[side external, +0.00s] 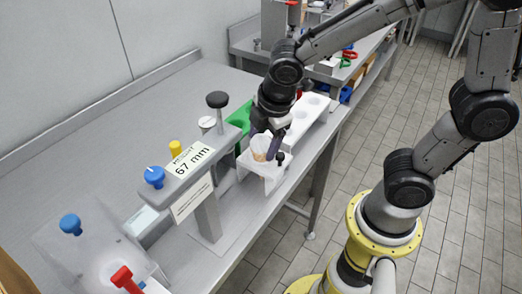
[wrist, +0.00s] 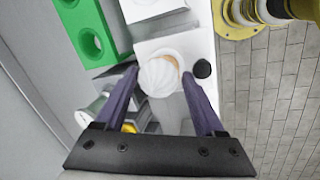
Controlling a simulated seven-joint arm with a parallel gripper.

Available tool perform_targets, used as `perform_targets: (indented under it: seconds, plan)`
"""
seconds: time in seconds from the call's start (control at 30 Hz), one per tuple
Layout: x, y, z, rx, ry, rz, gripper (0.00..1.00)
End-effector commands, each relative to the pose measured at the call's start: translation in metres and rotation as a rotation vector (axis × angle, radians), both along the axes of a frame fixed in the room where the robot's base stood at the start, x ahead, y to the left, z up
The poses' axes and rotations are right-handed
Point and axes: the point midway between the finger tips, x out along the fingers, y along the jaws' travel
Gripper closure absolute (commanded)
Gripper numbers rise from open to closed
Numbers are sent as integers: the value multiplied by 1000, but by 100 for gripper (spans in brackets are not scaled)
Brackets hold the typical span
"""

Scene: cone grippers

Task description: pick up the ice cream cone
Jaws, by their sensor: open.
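The ice cream cone (side external: 260,154) stands in a white holder (side external: 273,178) near the bench's front edge. In the wrist view its white swirled top (wrist: 159,79) faces the camera, with a strip of tan wafer at its upper right. My gripper (side external: 267,142) is over the holder, pointing down. In the wrist view my gripper (wrist: 160,71) has its two purple fingers apart, one on each side of the cone. The fingers are open; I cannot tell whether either one touches the cone. The lower part of the cone is hidden in the holder.
A black knob (wrist: 202,68) sits close beside the right finger. A green block with holes (wrist: 92,35) stands to the left. A grey stand labelled 67 mm (side external: 194,168) is left of the holder. A white rack with holes (side external: 308,112) lies behind. The bench's left side is largely clear.

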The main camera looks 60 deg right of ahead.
Motion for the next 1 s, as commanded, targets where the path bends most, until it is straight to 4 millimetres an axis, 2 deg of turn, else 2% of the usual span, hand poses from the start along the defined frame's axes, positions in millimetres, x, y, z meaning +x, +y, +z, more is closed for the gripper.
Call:
perform_targets:
  seconds: [0.13,0.3,0.37,0.67,0.77,1.0]
  plan:
    - [0,0,0,0,0,0,29]
    - [0,0,1,0,0,0,60]
    - [0,0,1,0,-1,0,68]
    - [1,0,8,-1,-4,0,68]
    - [1,0,21,1,-7,0,68]
    - [1,1,68,2,-6,0,68]
